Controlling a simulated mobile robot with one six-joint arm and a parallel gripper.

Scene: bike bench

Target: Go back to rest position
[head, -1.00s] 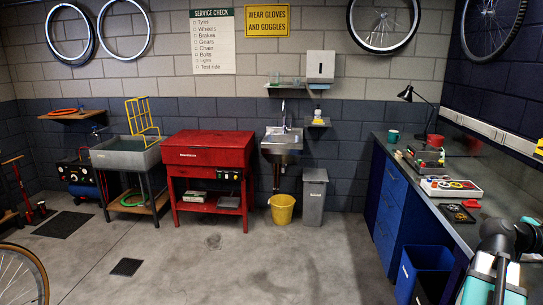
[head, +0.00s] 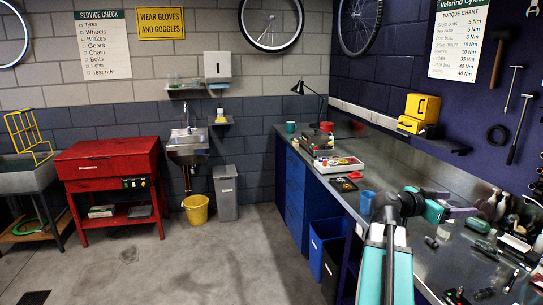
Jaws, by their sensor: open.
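My gripper (head: 464,203) is at the right of the head view, above the metal workbench (head: 403,160). Its two purple-grey fingers are spread apart, pointing right. Nothing shows between them. My teal and dark arm reaches up from the bottom edge to it and hides part of the bench. A blue cup (head: 367,203) stands on the bench just left of my arm.
Small parts and tools (head: 485,247) lie on the bench right of my arm. A tray of coloured parts (head: 338,164), a black lamp (head: 312,102) and a yellow box (head: 419,112) are farther back. A blue bin (head: 326,243) stands under the bench.

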